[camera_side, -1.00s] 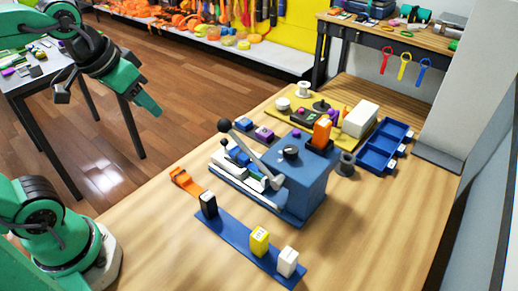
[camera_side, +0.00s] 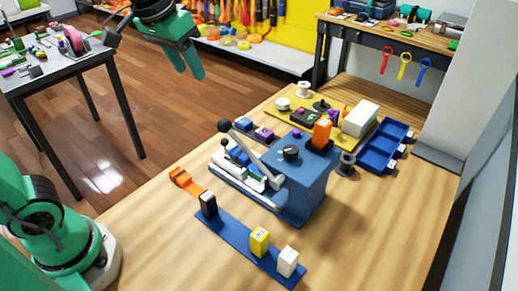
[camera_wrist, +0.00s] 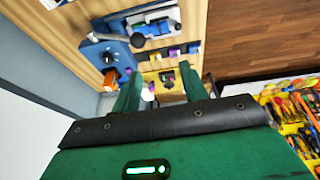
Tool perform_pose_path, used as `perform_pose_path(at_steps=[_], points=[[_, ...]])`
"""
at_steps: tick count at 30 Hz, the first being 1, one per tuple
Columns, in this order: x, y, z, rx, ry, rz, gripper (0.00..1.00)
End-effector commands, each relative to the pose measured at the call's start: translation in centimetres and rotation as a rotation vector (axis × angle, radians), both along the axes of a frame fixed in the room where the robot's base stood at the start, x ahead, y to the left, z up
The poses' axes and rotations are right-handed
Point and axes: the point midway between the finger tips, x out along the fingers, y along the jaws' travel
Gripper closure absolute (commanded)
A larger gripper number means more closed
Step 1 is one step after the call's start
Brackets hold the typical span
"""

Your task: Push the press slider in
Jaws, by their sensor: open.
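The blue press (camera_side: 303,178) stands on the wooden table, with a dark knob on its face and a lever ending in a black ball (camera_side: 224,126). A white and blue slider (camera_side: 246,173) lies at its left side, partly behind the lever. The press also shows at the upper left of the wrist view (camera_wrist: 112,52). My gripper (camera_side: 191,76) is high in the air to the upper left of the press, well apart from it. Its green fingers are open and empty; they also show in the wrist view (camera_wrist: 160,88).
A blue strip (camera_side: 235,239) holds black, yellow and white blocks in front of the press. An orange bracket (camera_side: 186,182) lies left. A blue tray (camera_side: 383,148) and a white box (camera_side: 360,119) stand behind right. The front right tabletop is clear.

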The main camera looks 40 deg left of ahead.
Motion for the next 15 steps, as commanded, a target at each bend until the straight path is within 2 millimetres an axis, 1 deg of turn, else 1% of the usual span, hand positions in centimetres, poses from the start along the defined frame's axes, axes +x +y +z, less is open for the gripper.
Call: perform_pose_path(at_steps=[6, 15], points=[[2.0, -1.2, 0.7, -0.004, 0.026, -0.003, 0.57], [3.7, -2.4, 1.3, -0.006, 0.050, -0.002, 0.57]])
